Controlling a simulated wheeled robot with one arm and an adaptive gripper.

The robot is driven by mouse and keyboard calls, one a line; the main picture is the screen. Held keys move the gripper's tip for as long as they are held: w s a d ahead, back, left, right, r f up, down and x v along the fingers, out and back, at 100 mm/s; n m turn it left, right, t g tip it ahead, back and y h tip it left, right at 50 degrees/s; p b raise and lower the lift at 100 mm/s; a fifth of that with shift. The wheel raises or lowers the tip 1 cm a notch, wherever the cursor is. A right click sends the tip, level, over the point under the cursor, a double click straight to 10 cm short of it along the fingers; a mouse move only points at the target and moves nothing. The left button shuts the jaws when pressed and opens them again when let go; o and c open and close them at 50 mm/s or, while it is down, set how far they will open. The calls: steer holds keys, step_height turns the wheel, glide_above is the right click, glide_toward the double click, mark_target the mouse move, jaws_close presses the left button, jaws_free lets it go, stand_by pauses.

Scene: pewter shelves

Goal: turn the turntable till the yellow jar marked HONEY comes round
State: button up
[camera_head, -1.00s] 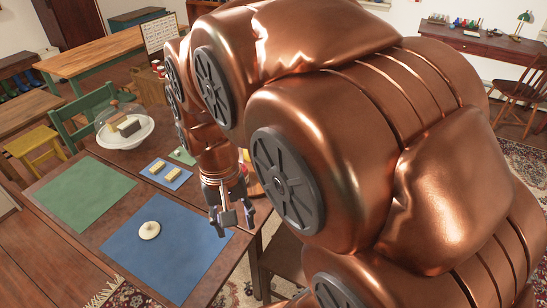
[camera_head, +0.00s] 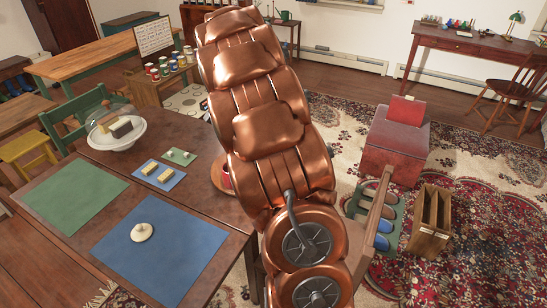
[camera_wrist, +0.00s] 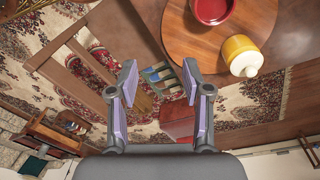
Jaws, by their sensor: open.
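The turntable (camera_wrist: 188,42) is a round wooden disc at the top right of the wrist view. A red jar or bowl (camera_wrist: 212,10) and a yellow jar with a whitish top (camera_wrist: 240,56) stand on it. No HONEY lettering is readable on the yellow jar. In the head view, only the turntable's left edge (camera_head: 216,178) shows at the table's right side, with a bit of red on it; my arm hides the rest. My gripper (camera_wrist: 160,76) is open and empty, its fingers just below and left of the disc in the wrist view. My arm hides it in the head view.
The table holds a blue mat (camera_head: 180,262) with a cream knob-like piece (camera_head: 142,231), a green mat (camera_head: 70,195), and a glass-domed dish (camera_head: 132,140). A low stand with several cans (camera_head: 165,70) is behind. A chair and red box (camera_head: 398,135) are right of my arm.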

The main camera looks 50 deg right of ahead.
steer(key=w+d+f+m, duration=0.1)
steer(key=d+f+m, duration=0.1)
steer(key=d, duration=0.3)
steer(key=w+d+f+m+b, duration=0.1)
steer(key=w+d+f+m, duration=0.1)
steer(key=d+f+m, duration=0.1)
steer(key=w+d+f+m, duration=0.1)
steer(key=d+f+m, duration=0.1)
steer(key=d+f, duration=0.3)
steer(key=shift+w+d+m+t+y+b, duration=0.15)
steer(key=shift+d+t+b, duration=0.05)
steer(key=shift+d, duration=0.4)
steer(key=shift+w+d+m+t+y+b, duration=0.1)
steer(key=shift+d+m+t+y+b, duration=0.1)
steer(key=shift+d, duration=0.4)
steer(key=shift+f+p, duration=0.65)
steer(key=shift+f, duration=3.25)
jaws_close()
steer(key=shift+a, duration=0.15)
